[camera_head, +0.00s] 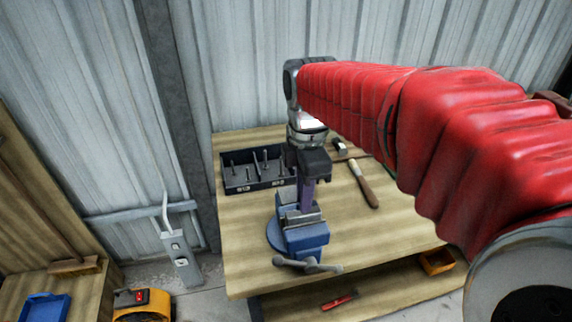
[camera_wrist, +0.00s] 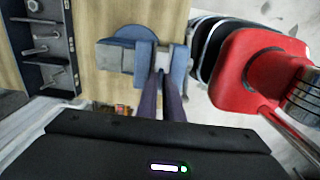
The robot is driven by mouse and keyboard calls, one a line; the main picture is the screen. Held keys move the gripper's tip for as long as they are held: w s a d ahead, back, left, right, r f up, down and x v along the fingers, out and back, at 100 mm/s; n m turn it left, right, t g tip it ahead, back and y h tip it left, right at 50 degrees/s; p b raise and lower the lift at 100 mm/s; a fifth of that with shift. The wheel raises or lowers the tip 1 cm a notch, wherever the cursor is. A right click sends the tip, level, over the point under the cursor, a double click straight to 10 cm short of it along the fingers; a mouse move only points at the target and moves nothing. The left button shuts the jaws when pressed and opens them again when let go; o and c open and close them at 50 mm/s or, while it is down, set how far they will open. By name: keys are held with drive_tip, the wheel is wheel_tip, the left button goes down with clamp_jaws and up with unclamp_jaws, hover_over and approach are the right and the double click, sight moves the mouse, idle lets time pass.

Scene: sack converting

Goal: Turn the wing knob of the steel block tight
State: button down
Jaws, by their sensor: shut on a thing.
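A blue bench vise (camera_head: 303,238) stands at the front of the wooden bench; it also shows in the wrist view (camera_wrist: 180,62). The steel block (camera_head: 304,219) appears as grey metal at the vise jaws; I cannot clearly separate it from them. It shows as a light grey patch in the wrist view (camera_wrist: 162,60). My gripper (camera_head: 306,207) points down over the vise, its purple fingers close together at the block. In the wrist view the gripper (camera_wrist: 160,76) is shut at the block. The wing knob is hidden between the fingertips, so its angle cannot be seen.
A dark tray (camera_head: 235,186) with upright metal pegs sits left of my gripper. A wooden-handled tool (camera_head: 366,186) lies to the right. Below are a red tool (camera_head: 340,300) and a yellow bin (camera_head: 437,262).

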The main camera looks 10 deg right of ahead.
drive_tip(key=shift+m, duration=0.5)
drive_tip(key=m, duration=1.1)
drive_tip(key=shift+m, duration=0.4)
drive_tip(key=m, duration=1.1)
idle(0.3)
drive_tip(key=c, duration=1.9)
unclamp_jaws()
drive_tip(key=shift+r, duration=0.1)
